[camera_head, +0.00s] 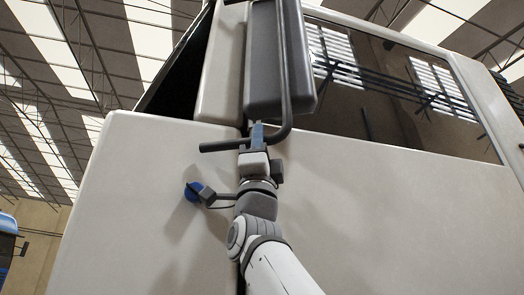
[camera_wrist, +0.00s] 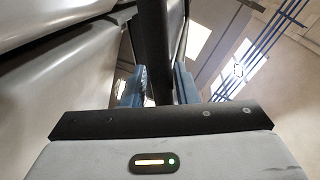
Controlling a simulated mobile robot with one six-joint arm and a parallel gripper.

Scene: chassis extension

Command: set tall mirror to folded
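The tall mirror (camera_head: 262,60) is a long dark grey housing at the top middle of the head view, standing upright against the pale cab. A dark tube (camera_head: 289,70) runs down its right side and bends left at the bottom into a short bar (camera_head: 222,146). My gripper (camera_head: 257,131) is at this bar below the housing. In the wrist view, its two blue fingers (camera_wrist: 159,88) stand on either side of the dark tube (camera_wrist: 152,45) and look shut on it, with no clear gap. The mirror's reflecting face is not clearly visible.
The pale cab panel (camera_head: 400,200) fills the area behind my arm. A dark side window (camera_head: 400,85) lies at the right. A dark opening (camera_head: 180,80) is at the upper left.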

